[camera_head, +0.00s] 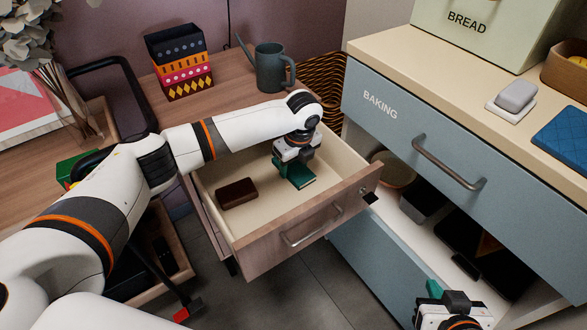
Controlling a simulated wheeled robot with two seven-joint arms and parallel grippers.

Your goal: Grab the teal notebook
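The small dark teal notebook (301,177) is inside the open wooden drawer (247,255), towards its back right part. My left gripper (290,161) points down into the drawer, right at the notebook's upper left side. Its fingers overlap the notebook in the picture, and I cannot tell whether they are closed on it. My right gripper (436,290) is at the bottom edge, lower right, far from the notebook and partly cut off. Its finger opening does not show clearly.
A dark brown block (236,193) lies in the drawer to the left. The blue cabinet's drawer marked BAKING (440,150) is close on the right. A blue quilted item (566,141) lies on its top.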

